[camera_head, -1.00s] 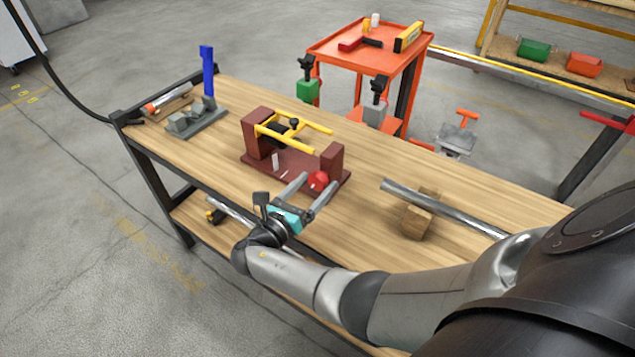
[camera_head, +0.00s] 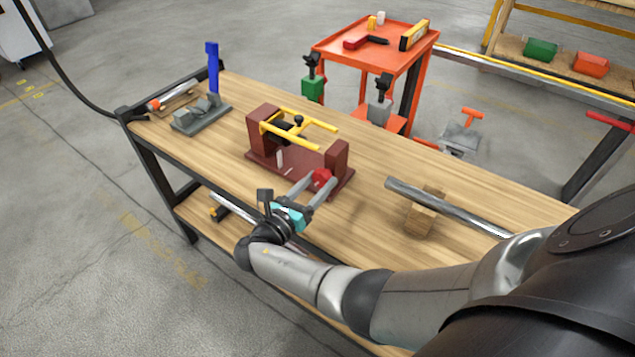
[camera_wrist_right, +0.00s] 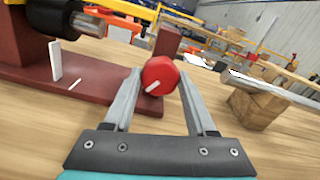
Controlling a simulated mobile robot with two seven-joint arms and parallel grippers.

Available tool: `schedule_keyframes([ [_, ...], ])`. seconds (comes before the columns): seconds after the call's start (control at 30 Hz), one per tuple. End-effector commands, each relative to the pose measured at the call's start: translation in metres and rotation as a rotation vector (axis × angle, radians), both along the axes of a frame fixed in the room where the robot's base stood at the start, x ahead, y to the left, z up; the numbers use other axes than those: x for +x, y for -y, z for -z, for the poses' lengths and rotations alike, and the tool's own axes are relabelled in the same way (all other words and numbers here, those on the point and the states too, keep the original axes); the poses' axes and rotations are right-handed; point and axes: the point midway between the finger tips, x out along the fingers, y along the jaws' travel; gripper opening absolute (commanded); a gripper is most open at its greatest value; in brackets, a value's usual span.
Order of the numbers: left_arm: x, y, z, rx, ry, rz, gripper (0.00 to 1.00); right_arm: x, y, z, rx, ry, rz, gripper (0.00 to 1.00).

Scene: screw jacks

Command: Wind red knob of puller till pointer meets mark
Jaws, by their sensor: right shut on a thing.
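The puller (camera_head: 262,130) is a dark red frame on a flat base, with yellow bars and a black part between two uprights. Its red knob (camera_head: 322,174) is at the near right upright, and shows a white line in the right wrist view (camera_wrist_right: 158,70). A white upright tab (camera_head: 280,158), perhaps the pointer, stands at the base's front side. A short white line (camera_wrist_right: 75,83), perhaps the mark, lies on the base to its right, apart from it. My right gripper (camera_head: 321,182) is shut on the knob, one finger on either side. My left gripper is out of view.
A steel bar (camera_head: 450,206) rests on a wooden block (camera_head: 423,219) to the right. A grey fixture with a blue post (camera_head: 212,70) stands at the far left. An orange cart (camera_head: 372,55) is behind the bench. Bare wood lies between puller and block.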

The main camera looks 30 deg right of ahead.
Motion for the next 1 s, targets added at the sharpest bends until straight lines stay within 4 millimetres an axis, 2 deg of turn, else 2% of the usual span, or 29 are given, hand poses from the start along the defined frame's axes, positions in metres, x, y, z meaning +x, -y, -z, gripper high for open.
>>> schedule_keyframes([
  [0.27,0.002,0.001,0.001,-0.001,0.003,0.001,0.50,0.000,0.001,0.000,0.026,0.067,0.001,0.01],
  [1.0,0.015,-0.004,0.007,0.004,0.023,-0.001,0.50,0.001,0.002,-0.001,0.208,0.516,0.002,0.01],
])
